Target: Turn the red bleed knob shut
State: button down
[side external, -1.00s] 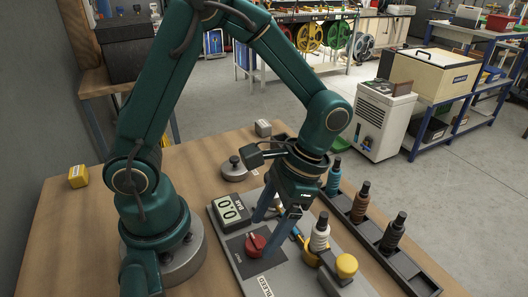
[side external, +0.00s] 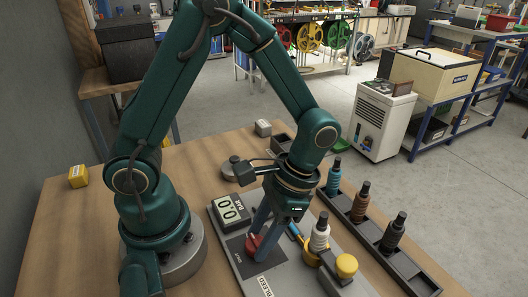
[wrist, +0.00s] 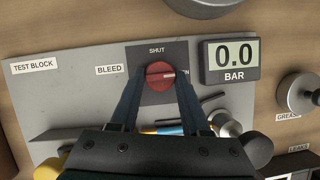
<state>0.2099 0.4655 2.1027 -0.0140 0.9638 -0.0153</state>
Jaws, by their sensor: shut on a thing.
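The red bleed knob (side external: 251,247) sits on a dark square panel on the grey test block (wrist: 62,95). In the wrist view the knob (wrist: 160,70) shows a pale mark on its right side, toward a partly hidden label ending in "N". The "SHUT" label (wrist: 157,50) is above the knob. My gripper (wrist: 160,78) is shut on the knob, one finger on its left side and one on its right. In the side view my gripper (side external: 257,243) reaches down to the knob and hides part of it.
A gauge (wrist: 231,62) beside the knob reads 0.0 BAR.

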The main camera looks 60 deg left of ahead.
aim_at(256, 238)
jog(key=n+h, duration=0.1)
jog(key=n, duration=0.3)
jog(key=n+h, duration=0.1)
jog(key=n, duration=0.1)
jog(key=shift+a+n+h, duration=0.3)
jog(key=n+t+h, duration=0.1)
jog(key=n, duration=0.2)
jog(key=n+h, duration=0.1)
jog(key=n, duration=0.2)
jog(key=shift+s+a+n+t, duration=0.15)
jog(key=shift+s+n+t, duration=0.05)
jog(key=shift+n+t, duration=0.2)
jog(key=shift+c, duration=1.9)
grip_release()
jog(key=shift+v, duration=2.6)
